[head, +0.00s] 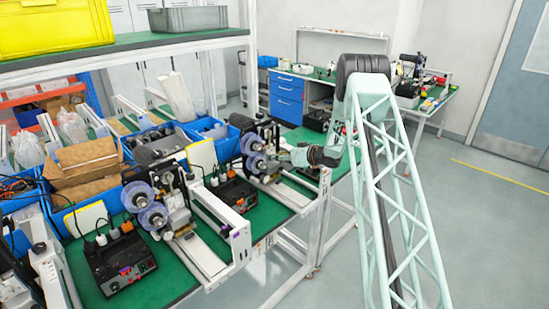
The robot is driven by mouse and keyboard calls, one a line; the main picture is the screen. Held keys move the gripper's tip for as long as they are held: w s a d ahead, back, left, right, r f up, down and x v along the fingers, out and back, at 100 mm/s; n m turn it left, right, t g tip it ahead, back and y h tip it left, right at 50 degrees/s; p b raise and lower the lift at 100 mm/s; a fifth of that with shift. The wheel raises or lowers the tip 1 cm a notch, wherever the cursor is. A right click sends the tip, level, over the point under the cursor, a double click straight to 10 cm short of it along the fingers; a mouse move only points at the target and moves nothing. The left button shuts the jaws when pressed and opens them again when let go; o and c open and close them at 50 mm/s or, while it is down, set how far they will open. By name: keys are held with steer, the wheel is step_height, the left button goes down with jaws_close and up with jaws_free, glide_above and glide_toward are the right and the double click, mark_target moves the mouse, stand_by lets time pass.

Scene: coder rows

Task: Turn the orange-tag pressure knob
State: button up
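My gripper (292,158) is small in the head view. It reaches left from my pale green arm to the right side of the rear coder machine (262,158), which has clear blue-rimmed reels. The gripper's fingers blend into the machine parts, so I cannot tell whether they are open, shut or touching anything. I cannot make out the orange tag or the pressure knob at this size. They may be hidden behind my gripper or the machine. A second, similar coder machine (172,210) stands nearer on the left, with no gripper at it.
Black control boxes (122,262) sit beside the coders on the green-topped bench (178,288). Blue bins and cartons crowd the left. A shelf with a yellow crate (55,25) hangs above. A blue drawer unit (288,97) stands behind. The floor at right is clear.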

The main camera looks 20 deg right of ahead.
steer(key=shift+s, duration=0.15)
steer(key=v, duration=0.7)
steer(key=shift+s+d+r, duration=0.15)
steer(key=shift+s+r, duration=0.05)
steer(key=shift+s, duration=0.1)
stand_by(0.8)
